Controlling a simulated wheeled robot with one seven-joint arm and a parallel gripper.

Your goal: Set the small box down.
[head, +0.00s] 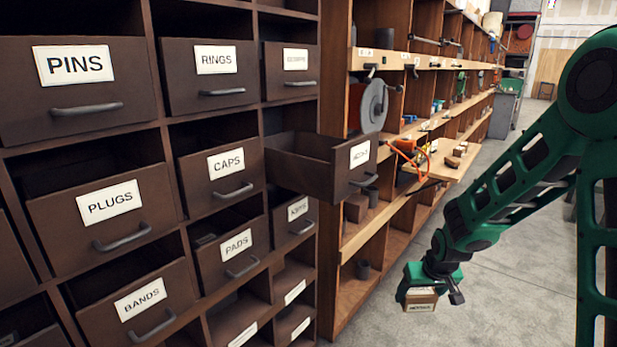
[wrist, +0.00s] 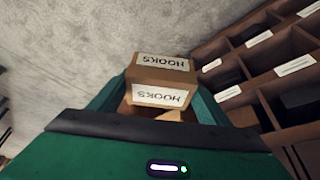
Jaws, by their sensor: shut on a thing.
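The small box (wrist: 160,78) is brown cardboard with white labels reading HOOKS, upside down in the wrist view. My gripper (wrist: 158,105) is shut on it, with a green finger on each side. In the head view the small box (head: 420,299) hangs under my gripper (head: 418,283) at the lower right, in the air above the concrete floor. Its lower part shows there with a white label. No surface touches it from below in either view.
A dark drawer cabinet (head: 160,137) with labelled drawers fills the left. One drawer (head: 350,165) is pulled far out. Wooden shelves (head: 353,303) with tools and a reel (head: 374,105) run behind it. The floor (head: 500,290) at right is clear.

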